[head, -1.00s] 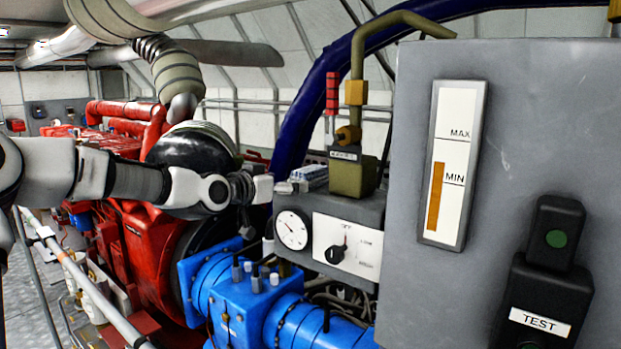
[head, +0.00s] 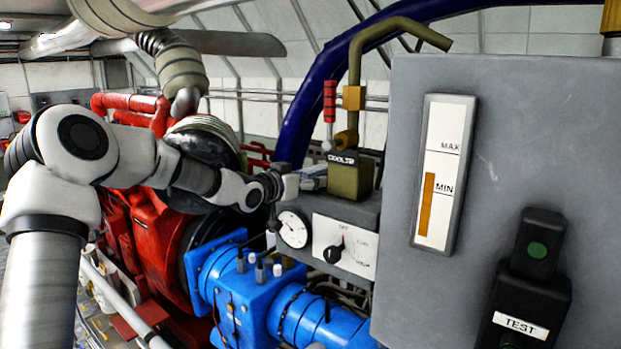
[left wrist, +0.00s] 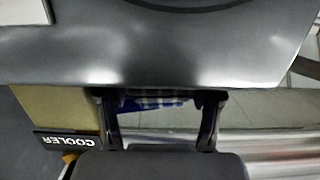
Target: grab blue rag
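The blue rag (head: 314,171) shows as a small pale-blue patch on top of the grey gauge box, just left of the olive cooler block (head: 350,176). My left gripper (head: 289,187) is at the left end of that box, close to the rag. In the left wrist view, the two dark fingers (left wrist: 160,100) stand apart, and a strip of blue rag (left wrist: 155,106) shows between their tips. Dark metal hides part of the rag there, and I cannot tell whether the fingers touch it. My right gripper is not in view.
The cooler block with its bent pipe stands right beside the rag. A large grey cabinet (head: 520,120) with a level gauge fills the right. A blue pump body (head: 250,300) lies below, and a red engine (head: 150,235) stands behind my left arm.

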